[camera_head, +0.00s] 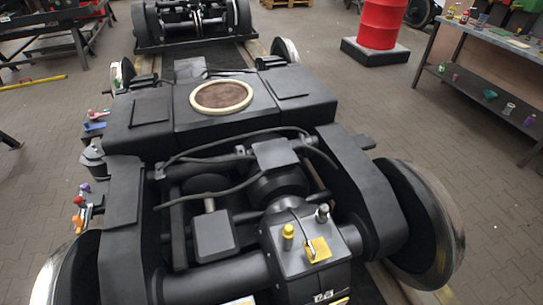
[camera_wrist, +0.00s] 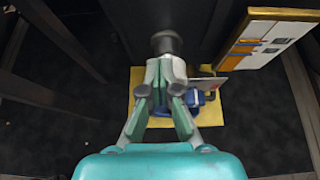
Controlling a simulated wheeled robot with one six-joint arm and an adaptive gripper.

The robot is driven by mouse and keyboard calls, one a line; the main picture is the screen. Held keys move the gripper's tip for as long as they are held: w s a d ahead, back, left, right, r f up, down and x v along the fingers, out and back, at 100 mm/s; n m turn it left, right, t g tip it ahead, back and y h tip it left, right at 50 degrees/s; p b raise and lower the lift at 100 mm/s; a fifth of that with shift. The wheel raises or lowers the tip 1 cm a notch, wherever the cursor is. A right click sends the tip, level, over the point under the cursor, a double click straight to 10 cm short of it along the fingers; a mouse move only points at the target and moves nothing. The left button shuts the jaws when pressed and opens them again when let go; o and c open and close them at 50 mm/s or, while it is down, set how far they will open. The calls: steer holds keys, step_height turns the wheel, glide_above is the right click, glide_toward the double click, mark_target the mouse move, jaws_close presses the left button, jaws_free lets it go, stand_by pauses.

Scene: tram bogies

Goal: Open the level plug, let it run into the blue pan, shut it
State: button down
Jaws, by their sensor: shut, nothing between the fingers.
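In the wrist view my gripper (camera_wrist: 165,76) is shut and empty, its pale green and grey fingers close together. A dark round knob-like part (camera_wrist: 166,42) shows just beyond the fingertips, against a dark upright face. It may be the level plug; I cannot tell whether the fingers touch it. Below and behind the fingers lies something blue (camera_wrist: 207,98), probably the blue pan, mostly hidden by the gripper. It is on a yellow mat (camera_wrist: 212,116) on the dark floor. In the head view my gripper is out of sight, and no blue pan shows.
A panel with yellow edges and labels (camera_wrist: 257,40) juts in at the upper right of the wrist view. The head view shows the black bogie with its gearbox (camera_head: 298,262) and wheel (camera_head: 425,225), a red drum (camera_head: 381,22) and a workbench (camera_head: 490,45). The paved floor between is clear.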

steer(key=shift+w+d, duration=0.25)
steer(key=shift+d, duration=0.4)
steer(key=shift+w+d+f, duration=0.1)
steer(key=shift+d, duration=0.4)
stand_by(0.5)
steer(key=s+d, duration=0.2)
steer(key=s, duration=0.3)
steer(key=shift+s+r, duration=0.3)
steer(key=shift+r, duration=0.1)
steer(key=w+a, duration=0.4)
steer(key=a, duration=0.1)
steer(key=shift+w+f, duration=0.25)
steer(key=shift+w, duration=0.1)
stand_by(0.9)
